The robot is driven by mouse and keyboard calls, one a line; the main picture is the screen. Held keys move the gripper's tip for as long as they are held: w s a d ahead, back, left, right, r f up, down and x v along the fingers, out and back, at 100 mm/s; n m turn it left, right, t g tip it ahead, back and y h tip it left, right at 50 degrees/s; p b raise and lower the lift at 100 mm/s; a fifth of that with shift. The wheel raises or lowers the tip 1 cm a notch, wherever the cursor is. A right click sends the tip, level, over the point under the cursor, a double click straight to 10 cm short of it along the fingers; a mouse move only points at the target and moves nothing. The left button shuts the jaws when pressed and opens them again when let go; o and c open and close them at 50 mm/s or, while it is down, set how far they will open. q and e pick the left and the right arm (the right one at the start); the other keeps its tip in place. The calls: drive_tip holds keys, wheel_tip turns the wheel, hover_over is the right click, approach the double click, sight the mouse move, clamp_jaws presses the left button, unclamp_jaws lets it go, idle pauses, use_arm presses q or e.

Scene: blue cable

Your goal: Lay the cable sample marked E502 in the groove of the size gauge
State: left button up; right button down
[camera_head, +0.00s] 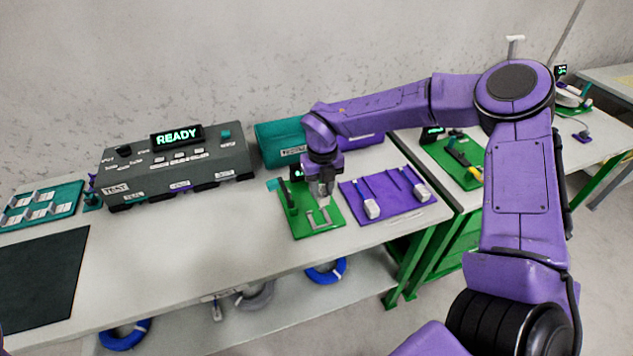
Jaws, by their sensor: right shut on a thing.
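My right gripper (325,196) points down over the green board (300,228) and is shut on a small pale thing, seemingly a cable sample. Its mark cannot be read and the fingers hide most of it. The green board carries an upright green post (287,195) and a grey U-shaped piece (318,219), seemingly the size gauge. Its groove is too small to make out. On the purple mat (405,212) to the right lie two cable samples with white tags, one at the left (371,208) and one at the right (422,192). My left gripper is out of view.
A dark test box (178,170) with a READY display stands at the back left. A teal case (280,143) is behind the green board. A teal tray (40,204) and a dark mat (40,275) lie at the left. The table front between is clear.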

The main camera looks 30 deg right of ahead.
sight(319, 202)
drive_tip(key=shift+a+f+b, duration=0.1)
drive_tip(key=shift+f+b, duration=0.2)
drive_tip(key=shift+f, duration=0.15)
drive_tip(key=f, duration=0.1)
drive_tip(key=f+b, duration=0.2)
drive_tip(key=shift+w+a+f, duration=0.1)
drive_tip(key=shift+w+a, duration=0.1)
drive_tip(key=shift+a, duration=0.05)
drive_tip(key=shift+f+b, duration=0.4)
drive_tip(key=shift+b, duration=0.1)
drive_tip(key=shift+s+d+f, duration=0.1)
drive_tip(key=shift+f, duration=0.25)
drive_tip(key=shift+r, duration=0.1)
drive_tip(key=shift+f+b, duration=1.1)
drive_tip(key=shift+f, duration=0.45)
idle(0.7)
